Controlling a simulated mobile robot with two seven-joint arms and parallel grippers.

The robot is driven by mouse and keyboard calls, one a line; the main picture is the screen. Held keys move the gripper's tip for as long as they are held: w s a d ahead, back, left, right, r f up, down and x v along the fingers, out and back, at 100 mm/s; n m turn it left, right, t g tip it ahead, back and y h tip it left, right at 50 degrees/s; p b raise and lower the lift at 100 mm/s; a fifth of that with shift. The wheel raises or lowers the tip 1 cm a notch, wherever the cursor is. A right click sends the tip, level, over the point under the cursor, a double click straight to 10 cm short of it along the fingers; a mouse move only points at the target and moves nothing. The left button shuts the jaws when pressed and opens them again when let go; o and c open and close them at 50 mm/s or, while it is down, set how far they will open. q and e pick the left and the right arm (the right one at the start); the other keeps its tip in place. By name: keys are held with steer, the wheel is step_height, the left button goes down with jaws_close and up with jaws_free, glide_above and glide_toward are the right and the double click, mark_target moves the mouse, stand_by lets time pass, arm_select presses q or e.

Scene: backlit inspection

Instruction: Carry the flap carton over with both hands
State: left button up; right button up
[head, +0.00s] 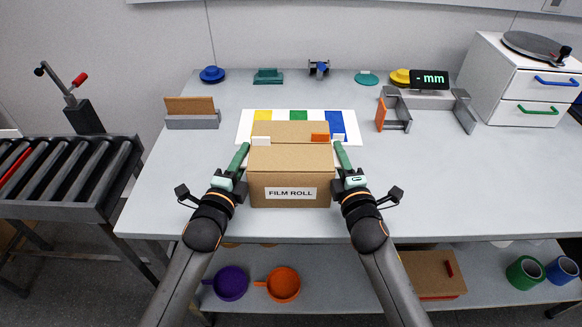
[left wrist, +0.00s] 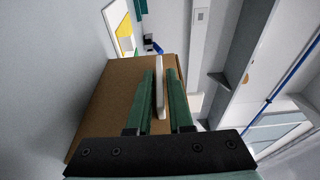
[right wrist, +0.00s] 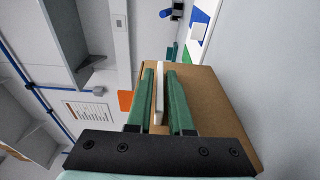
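The brown flap carton (head: 290,190), labelled FILM ROLL, stands on the table near its front edge. A flap panel (head: 290,130) shows at its back. My left gripper (head: 243,150) is along its left side and my right gripper (head: 341,150) along its right side. In the left wrist view the green fingers lie either side of a white plate (left wrist: 159,85), with a narrow gap. The right wrist view shows the same around a white plate (right wrist: 158,95). Both grippers look open. How the plates join the carton is hidden.
A mat with coloured patches (head: 245,125) lies behind the carton. A brown-and-grey holder (head: 192,122) stands left, metal brackets (head: 397,115) and a drawer unit (head: 525,85) right. A roller conveyor (head: 70,165) adjoins at left. The table's right front is clear.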

arm_select(q)
jaws_close()
arm_select(e)
jaws_close()
stand_by(0.6)
arm_select(q)
steer(key=shift+r, duration=0.1)
